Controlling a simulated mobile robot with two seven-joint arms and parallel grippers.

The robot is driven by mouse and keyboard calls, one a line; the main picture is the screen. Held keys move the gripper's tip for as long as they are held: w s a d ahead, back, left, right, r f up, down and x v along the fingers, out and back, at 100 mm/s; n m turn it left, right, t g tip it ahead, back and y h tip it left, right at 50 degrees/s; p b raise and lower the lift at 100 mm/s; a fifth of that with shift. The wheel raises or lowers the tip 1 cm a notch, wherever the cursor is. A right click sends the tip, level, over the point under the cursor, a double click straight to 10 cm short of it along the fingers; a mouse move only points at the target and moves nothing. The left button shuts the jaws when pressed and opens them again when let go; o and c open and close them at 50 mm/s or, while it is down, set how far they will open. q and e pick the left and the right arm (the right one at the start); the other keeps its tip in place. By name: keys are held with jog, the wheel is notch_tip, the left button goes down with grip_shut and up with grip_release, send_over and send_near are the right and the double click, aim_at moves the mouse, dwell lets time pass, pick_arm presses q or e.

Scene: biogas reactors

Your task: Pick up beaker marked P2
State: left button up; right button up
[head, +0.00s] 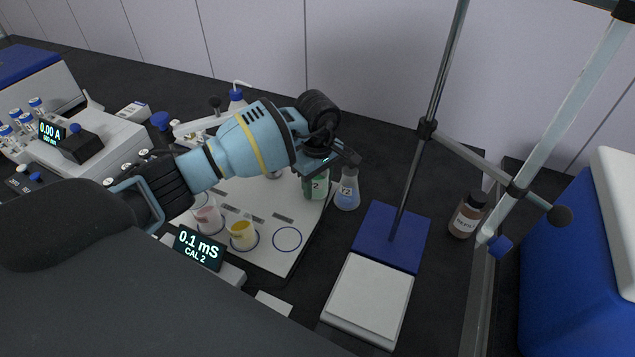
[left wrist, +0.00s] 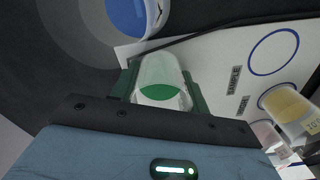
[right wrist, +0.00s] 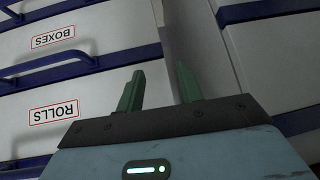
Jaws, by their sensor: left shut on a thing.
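A beaker with green liquid (head: 317,188) shows under my left gripper (head: 322,170) in the head view. A "2" is readable on it; the rest of its mark is hidden. In the left wrist view my left gripper (left wrist: 160,85) is shut on this beaker (left wrist: 159,75), one finger on each side. I cannot tell whether its base touches the white board (head: 262,215). My right gripper (right wrist: 161,90) is open and empty in the right wrist view, facing cabinet fronts.
A flask with blue liquid (head: 347,190) stands close to the right of the green beaker. Beakers with yellow (head: 242,236) and pinkish (head: 208,215) contents stand on the board, near an empty blue ring (head: 287,239). A stand with a blue base (head: 410,245) is farther right.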

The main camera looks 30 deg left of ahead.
pick_arm(q)
notch_tip(320, 180, up, 10)
dwell(0.5)
